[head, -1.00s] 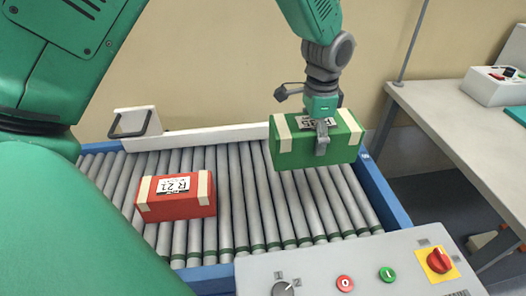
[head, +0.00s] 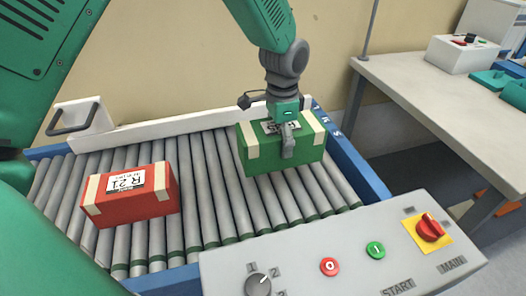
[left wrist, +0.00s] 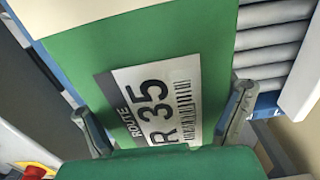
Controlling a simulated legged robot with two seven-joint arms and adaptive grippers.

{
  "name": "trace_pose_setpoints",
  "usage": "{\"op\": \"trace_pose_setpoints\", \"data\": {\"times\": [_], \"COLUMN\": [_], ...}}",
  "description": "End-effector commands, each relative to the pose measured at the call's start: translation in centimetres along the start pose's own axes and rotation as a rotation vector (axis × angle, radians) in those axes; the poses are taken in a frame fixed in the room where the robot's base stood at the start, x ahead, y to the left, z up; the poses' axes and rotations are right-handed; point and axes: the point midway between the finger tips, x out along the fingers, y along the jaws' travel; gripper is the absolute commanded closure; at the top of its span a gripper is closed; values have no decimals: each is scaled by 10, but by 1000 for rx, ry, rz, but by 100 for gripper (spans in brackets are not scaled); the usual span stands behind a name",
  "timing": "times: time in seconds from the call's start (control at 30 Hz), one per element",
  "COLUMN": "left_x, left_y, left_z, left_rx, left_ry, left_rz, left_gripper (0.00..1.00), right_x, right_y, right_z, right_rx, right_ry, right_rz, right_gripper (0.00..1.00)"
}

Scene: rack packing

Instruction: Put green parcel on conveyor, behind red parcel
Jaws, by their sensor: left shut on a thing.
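The green parcel (head: 268,153), with cream bands and a label, is at the right end of the roller conveyor (head: 208,210). My left gripper (head: 288,140) is shut on it from above. I cannot tell whether its underside touches the rollers. In the left wrist view the green parcel (left wrist: 218,50) lies between the two fingers, with its R 35 label facing the camera. The red parcel (head: 150,203), labelled R 21, rests on the rollers to the left, with bare rollers between the two parcels. My right gripper is not in view.
A control panel (head: 345,240) with buttons and a red switch stands along the near side. A white guard (head: 175,134) runs along the conveyor's back, and a blue rail (head: 350,165) bounds its right end. A grey table (head: 430,95) stands at the right.

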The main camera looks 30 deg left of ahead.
Motion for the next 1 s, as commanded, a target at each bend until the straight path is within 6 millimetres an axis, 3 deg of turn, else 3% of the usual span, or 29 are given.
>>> {"op": "trace_pose_setpoints", "data": {"times": [0.1, 0.37, 0.6, 0.9, 0.93, 0.97, 1.0], "left_x": [25, 45, 76, 77, 78, 78, 78], "left_y": [0, 0, 0, 0, 0, 0, 0], "left_z": [0, 0, 0, 0, 0, 0, 0], "left_rx": [0, 0, 0, 0, 0, 0, 0], "left_ry": [-2, 1, 0, 1, 0, 0, 0], "left_rz": [1, -1, 0, -1, 0, 0, 0], "left_gripper": [67, 67, 67, 67, 14, 3, 0], "right_x": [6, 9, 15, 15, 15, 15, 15], "right_y": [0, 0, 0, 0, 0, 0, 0], "right_z": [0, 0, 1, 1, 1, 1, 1], "right_rx": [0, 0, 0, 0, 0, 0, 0], "right_ry": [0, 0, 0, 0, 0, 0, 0], "right_rz": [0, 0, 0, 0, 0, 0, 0], "right_gripper": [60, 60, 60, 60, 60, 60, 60]}}
